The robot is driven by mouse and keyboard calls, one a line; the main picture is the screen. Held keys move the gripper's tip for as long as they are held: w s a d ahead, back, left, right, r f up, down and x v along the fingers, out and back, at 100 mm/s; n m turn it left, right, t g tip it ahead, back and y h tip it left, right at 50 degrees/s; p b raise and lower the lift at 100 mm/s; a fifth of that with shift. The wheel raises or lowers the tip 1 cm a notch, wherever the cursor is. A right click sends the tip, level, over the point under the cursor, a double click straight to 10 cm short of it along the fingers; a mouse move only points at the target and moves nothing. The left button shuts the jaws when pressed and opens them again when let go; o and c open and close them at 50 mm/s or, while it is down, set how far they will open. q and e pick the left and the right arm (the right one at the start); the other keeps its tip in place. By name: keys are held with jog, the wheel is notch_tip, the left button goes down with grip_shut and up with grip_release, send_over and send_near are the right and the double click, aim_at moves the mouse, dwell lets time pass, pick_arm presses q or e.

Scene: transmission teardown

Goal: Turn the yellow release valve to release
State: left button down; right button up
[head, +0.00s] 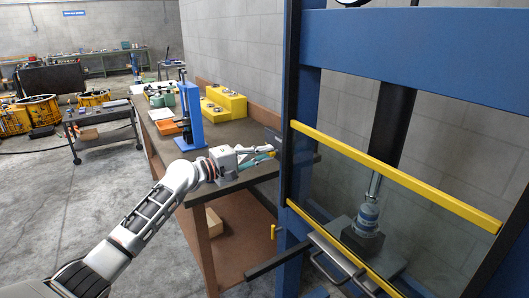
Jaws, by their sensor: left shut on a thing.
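A small yellow valve handle (275,232) shows low on the left post of the blue press. My left gripper (268,151) is well above it, near the left edge of the press guard. Its fingers are shut on a small part with a yellow tint, mostly hidden by the fingers; I cannot tell what it is. The blue press (304,100) stands at the right, with a clear guard framed by a yellow top bar (390,174). My right gripper is not in view.
A workbench (232,133) behind my left arm carries a small blue press (193,118), yellow blocks (222,100) and an orange tray (167,127). A dark bar (278,262) juts left from the press base. A cart (100,125) stands farther back left.

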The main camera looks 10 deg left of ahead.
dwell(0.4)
pick_arm(q)
jog(key=c, duration=2.1)
grip_release()
jog(key=shift+c, duration=0.2)
jog(key=shift+a, duration=0.1)
jog(key=v, duration=1.2)
